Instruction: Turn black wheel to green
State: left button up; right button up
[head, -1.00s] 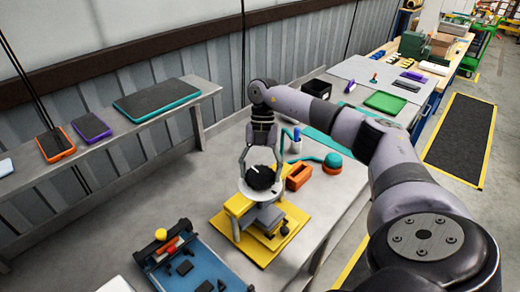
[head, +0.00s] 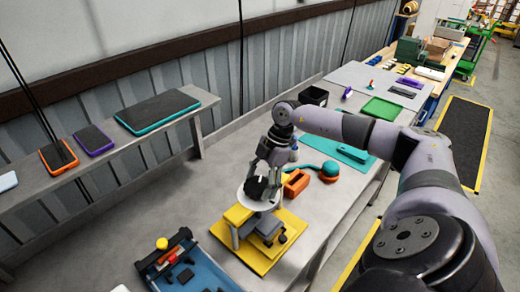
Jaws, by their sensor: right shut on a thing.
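The black wheel (head: 258,188) sits on top of a round white dial (head: 257,203) on a yellow and grey stand (head: 258,240). My right gripper (head: 268,176) comes down from above and is shut on the black wheel, with its fingers around the wheel's sides. The fingers and wrist hide part of the wheel and the dial's far side. I cannot make out a green mark on the dial. My left gripper is not in view.
A blue tray (head: 205,272) with small parts is in front left. A shelf (head: 150,128) holding flat devices runs along the wall.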

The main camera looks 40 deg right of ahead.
jog(key=shift+s+m+t, duration=0.1)
jog(key=shift+m+t, duration=0.3)
jog(key=shift+m, duration=0.7)
jog(key=shift+h, duration=0.3)
jog(key=o, duration=1.1)
jog(key=shift+o, duration=0.2)
jog(key=v, duration=1.2)
jog(key=shift+d+f, duration=0.1)
jog(key=shift+f, duration=0.05)
